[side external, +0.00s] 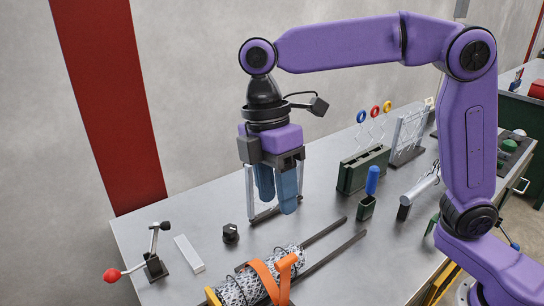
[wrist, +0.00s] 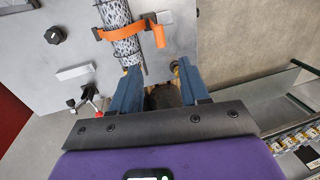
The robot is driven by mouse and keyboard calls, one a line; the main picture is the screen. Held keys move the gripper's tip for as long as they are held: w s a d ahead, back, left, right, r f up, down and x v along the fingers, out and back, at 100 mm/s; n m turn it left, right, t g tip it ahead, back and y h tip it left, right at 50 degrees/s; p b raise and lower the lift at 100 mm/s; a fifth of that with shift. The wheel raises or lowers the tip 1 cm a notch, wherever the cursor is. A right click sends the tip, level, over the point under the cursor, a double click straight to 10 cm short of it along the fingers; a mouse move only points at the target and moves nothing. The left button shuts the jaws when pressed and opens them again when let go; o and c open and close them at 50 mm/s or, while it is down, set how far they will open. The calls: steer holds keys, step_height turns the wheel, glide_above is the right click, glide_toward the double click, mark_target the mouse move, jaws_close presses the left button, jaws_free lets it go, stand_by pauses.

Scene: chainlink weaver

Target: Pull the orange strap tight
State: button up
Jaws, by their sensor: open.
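The orange strap (side external: 265,277) wraps around a grey-and-black patterned roll (side external: 240,289) at the front of the bench, with an orange upright end (side external: 286,268) at its right. In the wrist view the strap (wrist: 125,31) crosses the roll (wrist: 116,14), and its orange end (wrist: 159,36) sticks out beside a pale bracket. My gripper (side external: 277,203) points down with blue fingers apart and nothing visible between them. It hangs above the bench, behind and clear of the strap. In the wrist view the gripper's fingers (wrist: 158,68) are spread below the strap. The strap's underside is hidden.
Two dark rails (side external: 328,257) lie beside the roll. A black knob (side external: 230,233), a white block (side external: 189,254) and a red-balled lever (side external: 111,274) stand at the left. Bare bench lies right of the rails.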

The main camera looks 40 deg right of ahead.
steer(key=shift+w+r, duration=0.2)
steer(key=shift+r, duration=0.7)
steer(key=shift+w+r, duration=0.15)
steer(key=shift+r, duration=0.75)
steer(key=shift+w+r, duration=0.2)
steer(key=shift+r, duration=0.7)
steer(key=s+d+f+m+t, duration=0.1)
steer(key=s+d+f+m, duration=0.1)
steer(key=s+d+f, duration=0.6)
steer(key=s+d+f+m+t, duration=0.1)
steer(key=s+d+f+m, duration=0.2)
steer(key=s+d+f, duration=0.5)
steer(key=s+d, duration=0.2)
steer(key=d, duration=0.2)
steer(key=shift+d+f, duration=0.25)
steer(key=shift+d, duration=0.15)
